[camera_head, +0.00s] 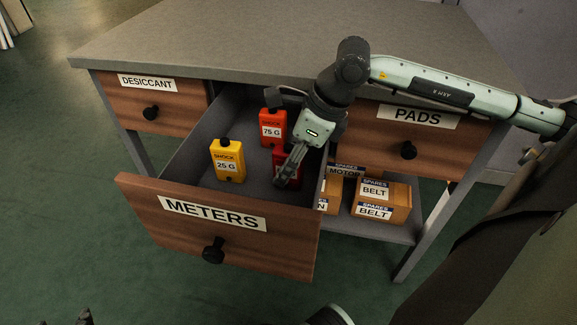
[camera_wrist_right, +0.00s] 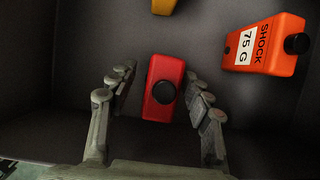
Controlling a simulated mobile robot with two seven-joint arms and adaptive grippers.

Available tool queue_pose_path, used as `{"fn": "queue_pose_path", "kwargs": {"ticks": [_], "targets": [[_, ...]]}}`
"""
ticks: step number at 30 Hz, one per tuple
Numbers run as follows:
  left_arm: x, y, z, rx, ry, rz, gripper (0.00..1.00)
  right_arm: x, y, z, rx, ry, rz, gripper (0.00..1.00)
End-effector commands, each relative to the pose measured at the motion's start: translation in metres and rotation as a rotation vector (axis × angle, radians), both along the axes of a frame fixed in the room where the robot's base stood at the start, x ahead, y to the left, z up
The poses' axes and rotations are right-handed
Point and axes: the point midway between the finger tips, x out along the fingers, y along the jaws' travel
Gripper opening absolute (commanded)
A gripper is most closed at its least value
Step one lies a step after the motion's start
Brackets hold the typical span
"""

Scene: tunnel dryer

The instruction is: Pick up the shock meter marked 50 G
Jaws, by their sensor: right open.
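A red shock meter (camera_head: 280,158) stands in the open METERS drawer (camera_head: 190,245), mostly hidden by my right gripper (camera_head: 287,172) in the head view. In the right wrist view the red meter (camera_wrist_right: 163,88) shows its top and black knob; its marking cannot be read. My right gripper (camera_wrist_right: 160,76) is open, one finger on either side of the red meter, with gaps visible. An orange meter marked 75 G (camera_head: 272,127) stands behind, and a yellow one marked 25 G (camera_head: 227,161) stands to the left. My left gripper (camera_head: 78,317) barely shows at the bottom-left edge.
The DESICCANT drawer (camera_head: 150,107) and the PADS drawer (camera_head: 405,140) are closed on either side. The table top (camera_head: 240,40) above is bare. Boxes marked BELT (camera_head: 376,200) and MOTOR sit on the lower shelf to the right. The drawer walls are close to my right gripper.

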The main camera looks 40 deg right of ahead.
Motion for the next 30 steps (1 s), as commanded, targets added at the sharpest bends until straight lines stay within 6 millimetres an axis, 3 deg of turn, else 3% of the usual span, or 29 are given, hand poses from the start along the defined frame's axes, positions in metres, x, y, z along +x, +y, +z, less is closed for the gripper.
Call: {"fn": "queue_pose_path", "kwargs": {"ticks": [2,13,23,30], "targets": [[0.000,0.000,0.000,0.000,-0.001,0.000,0.47,0.000,0.000,0.000,0.000,0.000,0.000,0.45],[0.000,0.000,0.000,-0.001,0.000,0.001,0.47,0.000,0.000,0.000,-0.001,0.001,0.000,0.00],[-0.001,0.000,0.000,0.002,0.004,0.001,0.47,0.000,0.000,0.001,0.000,0.000,0.000,0.00],[-0.013,0.014,-0.011,0.032,0.086,0.026,0.47,0.000,0.000,0.011,-0.001,-0.001,-0.001,0.00]]}}
